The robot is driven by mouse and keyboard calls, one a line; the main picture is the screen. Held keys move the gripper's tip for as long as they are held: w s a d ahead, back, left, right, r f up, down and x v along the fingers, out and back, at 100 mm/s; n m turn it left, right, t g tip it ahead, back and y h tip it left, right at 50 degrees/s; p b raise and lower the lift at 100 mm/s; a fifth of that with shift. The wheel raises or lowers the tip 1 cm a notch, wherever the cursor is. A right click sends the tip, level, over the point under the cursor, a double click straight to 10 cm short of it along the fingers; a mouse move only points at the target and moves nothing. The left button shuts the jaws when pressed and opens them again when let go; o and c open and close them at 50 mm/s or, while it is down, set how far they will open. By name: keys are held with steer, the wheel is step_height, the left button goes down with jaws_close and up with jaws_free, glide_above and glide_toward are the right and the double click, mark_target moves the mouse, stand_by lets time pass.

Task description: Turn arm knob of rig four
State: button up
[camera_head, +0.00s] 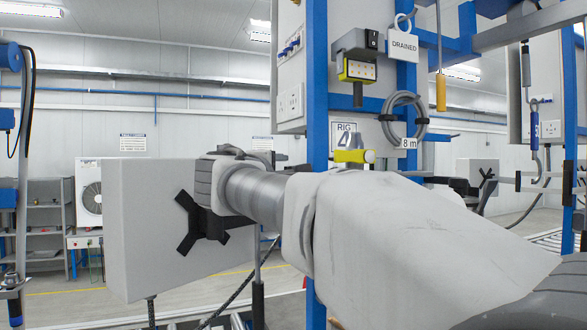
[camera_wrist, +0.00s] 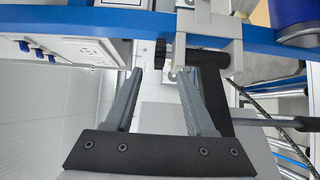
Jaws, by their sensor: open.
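In the wrist view, a metal clamp (camera_wrist: 208,42) sits at the blue rail (camera_wrist: 110,20). I cannot tell for sure which is the arm knob. My gripper (camera_wrist: 160,75) is open, its fingertips pointing toward the clamp and dark knob. I see no grip on anything. My arm hides the gripper in the head view.
A grey box (camera_head: 145,235) with a black cross-shaped handle (camera_head: 200,225) stands left of the rig, close to my arm. A coiled cable (camera_head: 403,115) and a DRAINED tag (camera_head: 403,45) hang on the panel. White sockets (camera_wrist: 88,48) are near the left finger.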

steer(key=p+x, duration=0.2)
steer(key=x, duration=0.9)
steer(key=shift+p, duration=0.3)
jaws_close()
